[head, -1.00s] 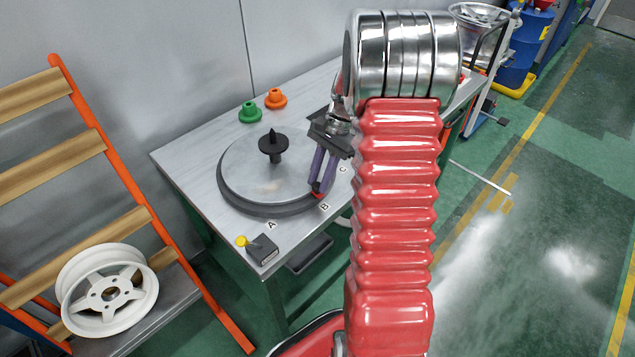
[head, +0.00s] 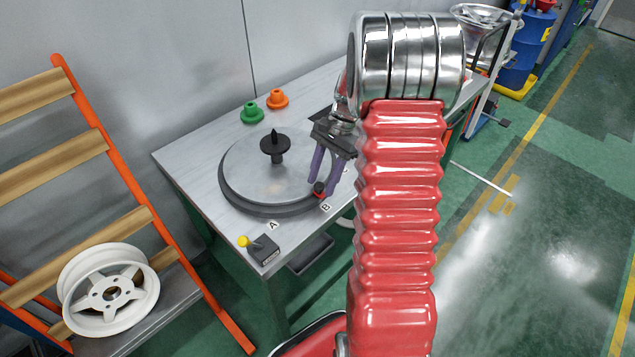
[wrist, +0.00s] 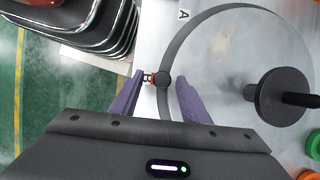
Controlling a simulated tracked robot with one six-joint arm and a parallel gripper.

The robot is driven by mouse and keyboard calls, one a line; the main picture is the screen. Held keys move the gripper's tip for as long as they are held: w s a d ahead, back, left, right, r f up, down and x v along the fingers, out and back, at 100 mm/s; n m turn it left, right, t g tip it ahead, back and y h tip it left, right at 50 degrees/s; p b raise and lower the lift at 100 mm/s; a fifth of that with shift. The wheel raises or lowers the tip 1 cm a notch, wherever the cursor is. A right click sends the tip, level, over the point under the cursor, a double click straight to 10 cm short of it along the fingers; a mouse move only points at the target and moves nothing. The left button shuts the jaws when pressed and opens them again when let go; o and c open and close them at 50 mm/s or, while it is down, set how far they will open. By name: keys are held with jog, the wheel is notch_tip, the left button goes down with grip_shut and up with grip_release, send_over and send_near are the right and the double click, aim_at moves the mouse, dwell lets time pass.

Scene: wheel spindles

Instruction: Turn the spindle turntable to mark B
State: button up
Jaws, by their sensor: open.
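The spindle turntable (head: 245,170) is a grey disc with a dark rim on the bench, with a black spindle (head: 274,148) at its centre. A small dark knob (wrist: 163,80) stands at its rim, with a red pointer (wrist: 153,78) beside it that lines up with mark B (wrist: 146,78). Mark B (head: 326,207) also shows in the head view, and mark A (head: 273,225) lies to its left. My gripper (head: 320,188) is open, its purple fingers apart on either side of the knob. In the wrist view, gaps show between the knob and both fingers.
A block with a yellow-knobbed lever (head: 262,249) sits at the bench's front corner. A white wheel (head: 110,290) rests on the rack at left. The bench's left part is clear.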

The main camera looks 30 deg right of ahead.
jog(key=shift+r, duration=0.1)
jog(key=v, duration=1.3)
jog(key=shift+r, duration=0.3)
